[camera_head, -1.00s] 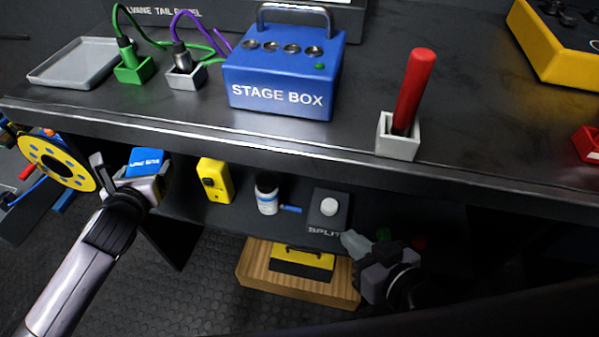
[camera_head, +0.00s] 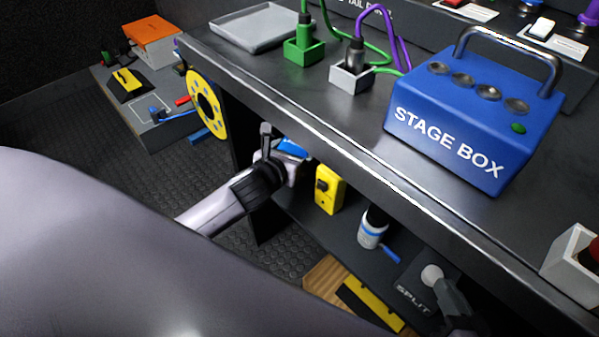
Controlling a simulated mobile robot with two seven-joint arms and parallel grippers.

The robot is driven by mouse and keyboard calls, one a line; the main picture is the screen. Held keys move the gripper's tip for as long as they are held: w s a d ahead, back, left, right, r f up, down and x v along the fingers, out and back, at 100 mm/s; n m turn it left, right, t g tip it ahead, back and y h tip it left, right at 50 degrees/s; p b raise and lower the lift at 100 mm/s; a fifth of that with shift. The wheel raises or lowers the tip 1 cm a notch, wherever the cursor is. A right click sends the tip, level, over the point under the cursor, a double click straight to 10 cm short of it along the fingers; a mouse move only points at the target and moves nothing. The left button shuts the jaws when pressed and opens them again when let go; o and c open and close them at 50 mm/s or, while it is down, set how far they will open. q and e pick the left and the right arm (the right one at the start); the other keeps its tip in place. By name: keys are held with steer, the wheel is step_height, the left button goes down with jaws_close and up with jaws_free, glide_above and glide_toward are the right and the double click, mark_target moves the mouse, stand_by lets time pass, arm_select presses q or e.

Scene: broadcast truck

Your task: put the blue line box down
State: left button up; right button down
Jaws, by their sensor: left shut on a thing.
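The blue line box (camera_head: 292,147) is a small blue block just below the front edge of the bench, mostly hidden behind my gripper. My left gripper (camera_head: 280,155) is shut on it and holds it near the left end of the lower shelf. I cannot tell whether the box touches the shelf. My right gripper (camera_head: 448,295) is partly in view at the lower right, by the dark splitter box (camera_head: 415,283). Its fingers are too unclear to tell whether they are open.
The lower shelf (camera_head: 335,232) holds a yellow box (camera_head: 329,189) and a white bottle (camera_head: 373,227). The blue stage box (camera_head: 465,125) and a grey tray (camera_head: 257,27) are on the bench top. A yellow disc (camera_head: 206,104) hangs at the bench end. A low platform (camera_head: 180,128) stands left.

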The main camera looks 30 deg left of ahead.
arm_select(q)
steer(key=shift+f, duration=0.6)
step_height(320, 180, down, 3)
steer(key=shift+f+b, duration=0.1)
steer(key=shift+b, duration=1.05)
steer(key=shift+f, duration=0.15)
arm_select(e)
steer(key=shift+w+a+f+y, duration=0.15)
steer(key=shift+a+y, duration=0.3)
steer(key=shift+y, duration=0.15)
arm_select(q)
steer(key=o, duration=1.1)
steer(key=shift+f, duration=0.1)
